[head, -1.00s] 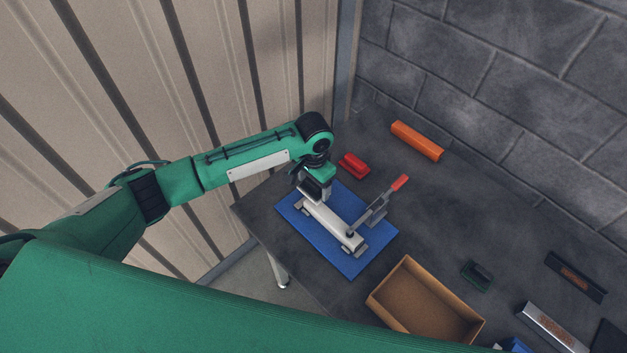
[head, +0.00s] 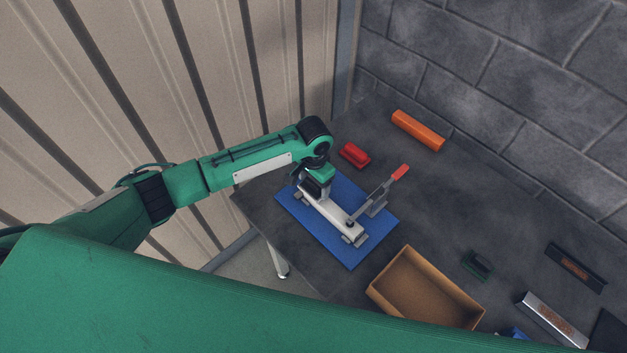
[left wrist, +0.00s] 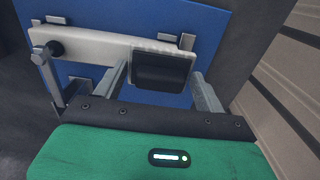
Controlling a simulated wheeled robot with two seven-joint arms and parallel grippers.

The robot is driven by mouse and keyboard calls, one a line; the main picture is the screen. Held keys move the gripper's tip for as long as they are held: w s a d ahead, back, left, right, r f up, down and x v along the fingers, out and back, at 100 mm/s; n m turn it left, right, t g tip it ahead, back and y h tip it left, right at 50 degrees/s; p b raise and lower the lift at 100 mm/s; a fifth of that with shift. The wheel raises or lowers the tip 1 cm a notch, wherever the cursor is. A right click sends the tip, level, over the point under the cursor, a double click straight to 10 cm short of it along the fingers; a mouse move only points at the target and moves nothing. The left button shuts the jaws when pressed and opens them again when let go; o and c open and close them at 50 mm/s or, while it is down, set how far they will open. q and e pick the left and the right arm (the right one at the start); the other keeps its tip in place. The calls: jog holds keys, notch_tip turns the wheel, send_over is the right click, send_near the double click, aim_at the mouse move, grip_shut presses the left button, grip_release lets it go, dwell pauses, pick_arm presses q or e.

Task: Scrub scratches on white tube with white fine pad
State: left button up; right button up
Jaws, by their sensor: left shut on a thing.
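The white tube (head: 334,214) lies on a blue mat (head: 349,256), its near end under a toggle clamp (head: 374,200) with a red handle. In the left wrist view the tube (left wrist: 105,49) runs across the mat, with the clamp's black tip on its left part. My left gripper (head: 315,190) is over the tube's far end. It is shut on a black-backed pad (left wrist: 162,70) whose pale edge shows at the top. The pad overlaps the tube's right part; whether it touches is hidden. I cannot make out scratches. My right gripper is out of view.
A red block (head: 353,156) and an orange cylinder (head: 418,131) lie behind the mat. An open cardboard box (head: 374,290), a dark green pad (head: 477,265) and labelled bars (head: 575,273) are at the right. A ribbed wall stands close on the left.

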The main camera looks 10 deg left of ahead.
pick_arm(q)
jog(key=shift+f, duration=0.55)
jog(key=o, duration=0.5)
jog(key=shift+o, duration=0.5)
jog(key=shift+r+p, duration=0.35)
jog(key=shift+p, duration=0.25)
jog(key=shift+c, duration=0.4)
jog(key=c, duration=1.1)
